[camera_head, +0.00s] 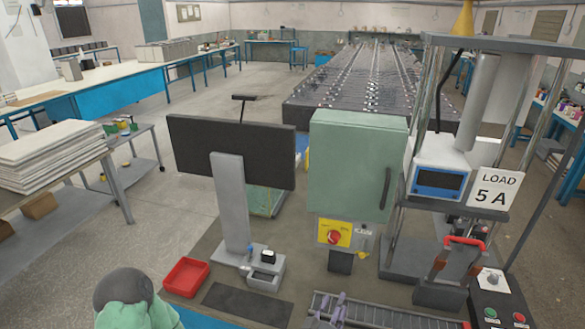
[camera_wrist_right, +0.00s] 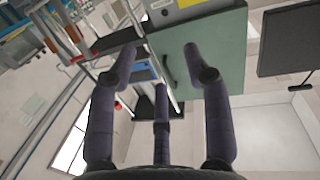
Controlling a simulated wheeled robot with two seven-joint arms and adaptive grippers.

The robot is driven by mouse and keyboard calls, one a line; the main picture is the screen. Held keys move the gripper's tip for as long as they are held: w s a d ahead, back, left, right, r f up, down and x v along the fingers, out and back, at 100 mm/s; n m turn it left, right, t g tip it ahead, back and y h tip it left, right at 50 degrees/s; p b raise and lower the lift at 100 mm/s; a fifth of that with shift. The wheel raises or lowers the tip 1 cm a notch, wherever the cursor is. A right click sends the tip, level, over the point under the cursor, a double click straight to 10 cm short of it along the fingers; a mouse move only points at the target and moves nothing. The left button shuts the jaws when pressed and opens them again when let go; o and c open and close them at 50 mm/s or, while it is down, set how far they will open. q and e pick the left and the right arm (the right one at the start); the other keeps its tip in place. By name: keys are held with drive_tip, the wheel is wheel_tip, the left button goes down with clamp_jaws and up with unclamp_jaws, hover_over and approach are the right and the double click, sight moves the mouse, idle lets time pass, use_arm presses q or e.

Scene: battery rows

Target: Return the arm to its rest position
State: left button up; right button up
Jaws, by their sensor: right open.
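My right gripper (camera_head: 331,309) shows only in part at the bottom edge of the head view, as purple fingers over a grey slotted rail (camera_head: 385,314). In the right wrist view the purple fingers of my right gripper (camera_wrist_right: 165,72) are spread, with nothing held between them. The green cabinet (camera_wrist_right: 218,60) and the dark monitor (camera_wrist_right: 287,40) appear tilted beyond the fingers. My left gripper is not in view.
A green cabinet (camera_head: 357,165) with a red knob on yellow stands mid-bench, right of a black monitor (camera_head: 230,150). A red tray (camera_head: 187,276) lies at left. A metal-framed load rig (camera_head: 440,180) stands at right, near a red-handled block (camera_head: 452,262). Battery rows (camera_head: 365,90) lie behind.

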wheel_tip(320, 180, down, 23)
drive_tip(key=s+n+g+y+b, duration=0.1)
drive_tip(key=s+g+y+b, duration=0.1)
drive_tip(key=g+y+b, duration=0.4)
use_arm(q)
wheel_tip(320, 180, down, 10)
drive_tip(key=b, duration=0.3)
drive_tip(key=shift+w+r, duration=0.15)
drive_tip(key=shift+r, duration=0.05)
use_arm(e)
drive_tip(key=s+a+f+g+y, duration=0.1)
drive_tip(key=s+f+g+y, duration=0.4)
drive_tip(key=s+f+g, duration=0.4)
drive_tip(key=s+f, duration=0.5)
drive_tip(key=s, duration=0.5)
drive_tip(key=shift+a+f+m+g, duration=0.25)
drive_tip(key=shift+f+m+g, duration=0.05)
drive_tip(key=shift+m, duration=0.1)
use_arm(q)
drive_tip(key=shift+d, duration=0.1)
